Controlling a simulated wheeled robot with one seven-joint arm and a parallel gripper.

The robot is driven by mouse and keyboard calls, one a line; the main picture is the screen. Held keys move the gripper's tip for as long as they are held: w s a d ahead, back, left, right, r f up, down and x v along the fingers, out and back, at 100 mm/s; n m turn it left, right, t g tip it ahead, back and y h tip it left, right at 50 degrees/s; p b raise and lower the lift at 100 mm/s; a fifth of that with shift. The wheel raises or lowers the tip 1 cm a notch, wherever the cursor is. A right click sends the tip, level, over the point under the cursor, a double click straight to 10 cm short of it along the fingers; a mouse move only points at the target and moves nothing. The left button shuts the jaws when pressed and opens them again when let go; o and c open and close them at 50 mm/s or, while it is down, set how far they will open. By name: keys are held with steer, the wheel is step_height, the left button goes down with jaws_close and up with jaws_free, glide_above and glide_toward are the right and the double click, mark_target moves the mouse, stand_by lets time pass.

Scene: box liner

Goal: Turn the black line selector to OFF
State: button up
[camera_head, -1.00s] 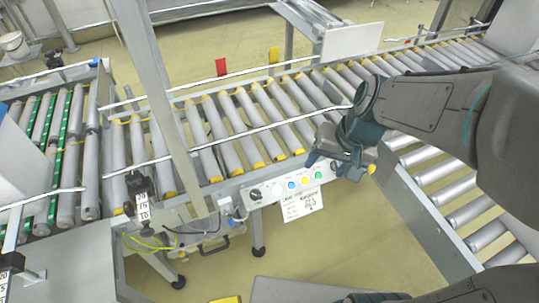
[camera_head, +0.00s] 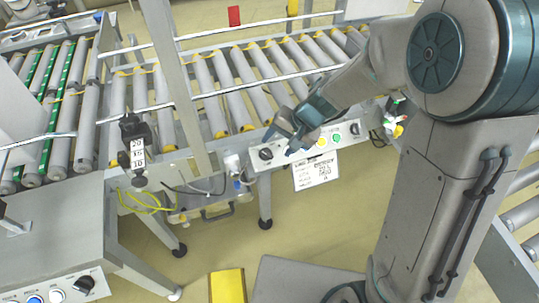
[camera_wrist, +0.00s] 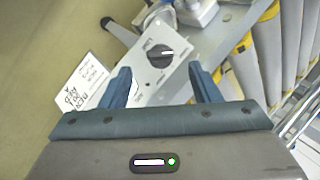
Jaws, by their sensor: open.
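A black selector knob (camera_head: 265,154) sits at the left end of the white control panel (camera_head: 252,167) on the conveyor's front rail. In the wrist view the black knob (camera_wrist: 159,55) lies ahead of and between my fingertips, with a white pointer line across it; the lettering around it is too small to read. My gripper (camera_head: 281,141) is open and empty, close to the panel just right of the knob. The wrist view shows its two blue fingers (camera_wrist: 159,80) apart, not touching the knob. A second black knob (camera_head: 354,128) is at the panel's right end.
A paper label (camera_head: 316,172) hangs below. Another panel with a black knob (camera_head: 86,283) is at lower left. A metal post (camera_head: 178,85) stands left of my gripper.

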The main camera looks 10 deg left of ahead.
mark_target(268, 155)
steer(key=b+x, duration=0.1)
steer(key=x, duration=0.5)
steer(key=shift+f, duration=0.15)
steer(key=shift+c, duration=0.3)
steer(key=c, duration=0.9)
